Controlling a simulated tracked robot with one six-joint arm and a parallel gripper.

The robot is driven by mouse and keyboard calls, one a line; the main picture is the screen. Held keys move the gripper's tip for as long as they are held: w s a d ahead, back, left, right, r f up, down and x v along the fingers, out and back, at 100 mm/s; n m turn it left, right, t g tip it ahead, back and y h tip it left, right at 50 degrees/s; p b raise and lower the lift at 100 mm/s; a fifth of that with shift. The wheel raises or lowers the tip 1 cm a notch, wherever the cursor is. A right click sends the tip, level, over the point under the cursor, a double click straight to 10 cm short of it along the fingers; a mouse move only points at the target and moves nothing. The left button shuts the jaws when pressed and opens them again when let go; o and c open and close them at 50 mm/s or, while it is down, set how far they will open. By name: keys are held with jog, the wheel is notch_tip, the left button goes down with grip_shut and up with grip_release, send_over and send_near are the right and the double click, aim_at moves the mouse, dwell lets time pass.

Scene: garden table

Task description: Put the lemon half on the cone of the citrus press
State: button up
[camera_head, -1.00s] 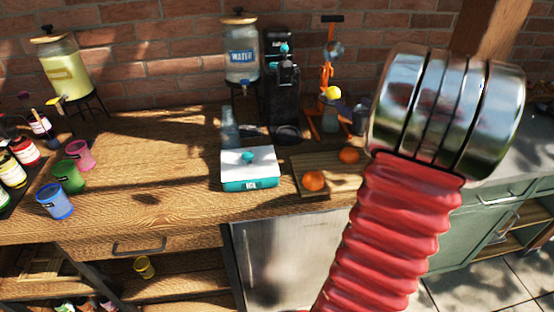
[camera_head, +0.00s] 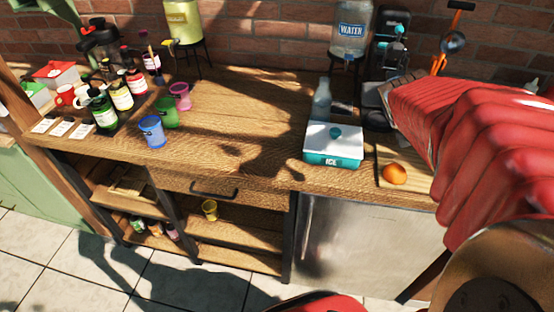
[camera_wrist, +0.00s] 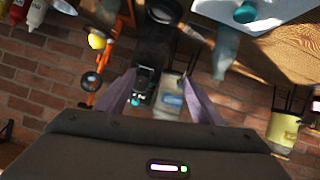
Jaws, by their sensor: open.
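The orange citrus press (camera_head: 439,64) stands at the back right in the head view, its lower part hidden by my arm. It also shows upside down at the left of the wrist view (camera_wrist: 101,87). A round yellow thing (camera_wrist: 97,40), seemingly the lemon half, shows at the press in the wrist view. I cannot tell whether it rests on the cone. My gripper (camera_wrist: 158,75) is open, with nothing between its fingers, and is apart from the press.
A teal ice box (camera_head: 333,158), a glass bottle (camera_head: 322,98) and the water dispenser (camera_head: 352,30) stand left of my arm. An orange fruit (camera_head: 394,173) lies on a board. Colored cups and bottles crowd the left. The wooden tabletop's middle (camera_head: 235,120) is clear.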

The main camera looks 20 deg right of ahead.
jog(key=s+a+f+n+g+y, duration=0.1)
jog(key=s+a, duration=0.4)
jog(key=a, duration=0.5)
jog(key=s+a+f+n+g+y, duration=0.2)
jog(key=s+a, duration=0.4)
jog(key=a, duration=0.4)
jog(key=s+a+f+n+g+y, duration=0.1)
jog(key=s+a+f+y, duration=0.3)
jog(key=a, duration=0.6)
jog(key=shift+s+a+f+n+g, duration=0.3)
jog(key=shift+s+n+g, duration=0.1)
jog(key=shift+s, duration=0.3)
